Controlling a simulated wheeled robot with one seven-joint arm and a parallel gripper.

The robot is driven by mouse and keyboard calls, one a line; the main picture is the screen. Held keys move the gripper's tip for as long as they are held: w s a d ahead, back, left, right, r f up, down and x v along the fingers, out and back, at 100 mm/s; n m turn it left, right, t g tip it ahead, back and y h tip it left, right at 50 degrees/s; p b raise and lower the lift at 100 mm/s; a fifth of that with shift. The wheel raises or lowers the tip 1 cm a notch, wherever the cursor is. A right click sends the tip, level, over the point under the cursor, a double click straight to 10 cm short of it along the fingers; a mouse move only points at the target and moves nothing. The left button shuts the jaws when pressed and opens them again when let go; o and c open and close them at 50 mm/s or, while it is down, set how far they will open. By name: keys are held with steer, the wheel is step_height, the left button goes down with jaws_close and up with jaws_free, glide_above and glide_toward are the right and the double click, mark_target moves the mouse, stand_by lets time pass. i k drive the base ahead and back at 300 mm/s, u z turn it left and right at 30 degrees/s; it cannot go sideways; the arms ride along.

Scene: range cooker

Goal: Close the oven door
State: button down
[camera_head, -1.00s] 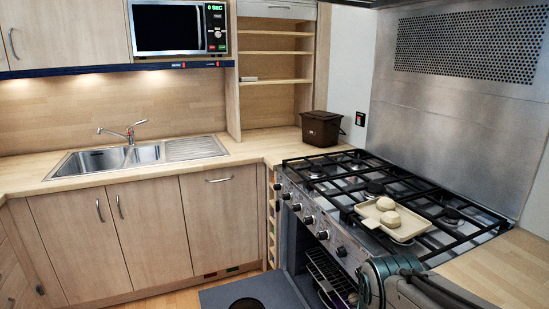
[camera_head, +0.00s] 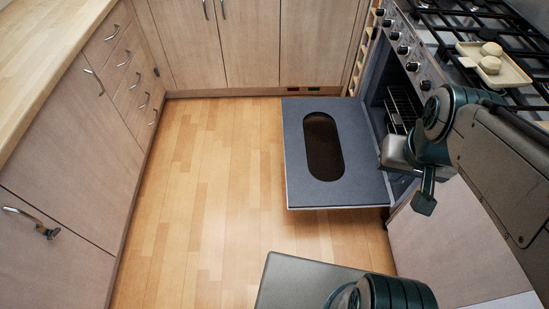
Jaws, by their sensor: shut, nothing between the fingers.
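The oven door (camera_head: 350,115) is folded down open, about level above the floor. It is a dark grey panel with an oval dark window, hinged on its right at the range cooker (camera_head: 432,62). The oven cavity is open, and a wire rack (camera_head: 399,105) shows inside. My gripper (camera_head: 424,204) is shut and empty. It points downward just right of the door's near right corner, in front of the cooker side. It looks apart from the door, but its height is hard to tell. My wrist hides part of the oven opening.
A beige tray (camera_head: 512,72) with two round buns (camera_head: 490,56) sits on the hob. Wooden cabinets and drawers (camera_head: 118,66) line the left and back. The wooden floor (camera_head: 205,180) left of the door is clear. My own body shows at the bottom.

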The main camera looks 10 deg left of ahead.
mark_target(361, 184)
steer(key=u, duration=0.45)
steer(key=k, duration=1)
steer(key=u, duration=0.95)
steer(key=i, duration=1.85)
steer(key=z, duration=1.4)
steer(key=i, duration=0.4)
steer(key=z, duration=0.25)
